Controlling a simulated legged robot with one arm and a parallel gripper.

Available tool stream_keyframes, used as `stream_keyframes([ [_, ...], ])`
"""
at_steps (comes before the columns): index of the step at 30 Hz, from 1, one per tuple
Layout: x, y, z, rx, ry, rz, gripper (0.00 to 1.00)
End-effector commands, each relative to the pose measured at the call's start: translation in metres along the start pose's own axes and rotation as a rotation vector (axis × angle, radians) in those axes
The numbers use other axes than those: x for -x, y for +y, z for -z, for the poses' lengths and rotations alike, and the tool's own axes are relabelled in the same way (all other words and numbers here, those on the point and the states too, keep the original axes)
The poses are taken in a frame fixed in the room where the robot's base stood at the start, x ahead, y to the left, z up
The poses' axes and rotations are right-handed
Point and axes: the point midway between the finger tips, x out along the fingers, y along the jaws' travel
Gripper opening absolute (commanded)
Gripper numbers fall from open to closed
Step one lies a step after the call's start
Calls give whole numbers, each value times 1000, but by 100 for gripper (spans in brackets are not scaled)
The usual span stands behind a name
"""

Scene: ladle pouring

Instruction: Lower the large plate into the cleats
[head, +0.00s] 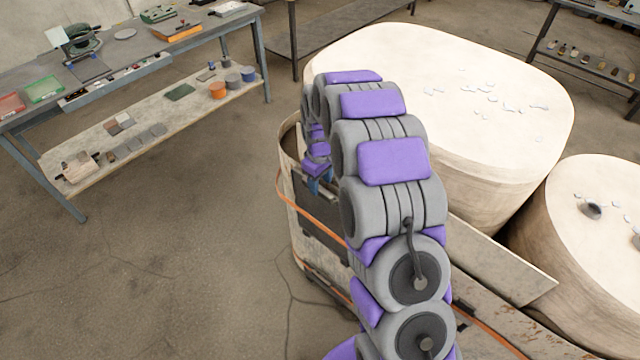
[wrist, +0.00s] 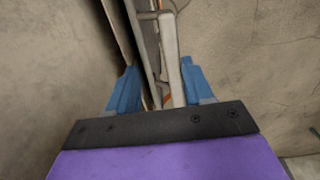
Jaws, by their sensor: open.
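My gripper (head: 319,184) shows in the head view as small blue fingers, partly hidden by my arm, at the top of a dark plate (head: 322,232). This plate stands upright against the side of a pale rounded vessel (head: 297,215). In the wrist view my gripper (wrist: 158,85) is open, with one blue finger on each side of a grey bar (wrist: 171,62) that looks like a handle. The bar lies nearer the right finger; whether they touch is unclear. I cannot make out the cleats, nor tell for sure that this plate is the large one.
An orange strap (head: 318,213) crosses in front of the plate. A big pale block (head: 450,80) stands behind my arm, with another (head: 590,260) at right. A pale board (head: 500,262) lies nearby. A workbench (head: 130,75) stands at left; the floor before it is clear.

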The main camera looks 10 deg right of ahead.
Motion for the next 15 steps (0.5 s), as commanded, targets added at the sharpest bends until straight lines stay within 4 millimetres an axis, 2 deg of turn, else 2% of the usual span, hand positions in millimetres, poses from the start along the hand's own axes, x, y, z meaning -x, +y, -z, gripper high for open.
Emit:
stream_keyframes([
  [6,52,1,2,0,5,-4,51],
  [15,115,0,2,0,0,-1,51],
])
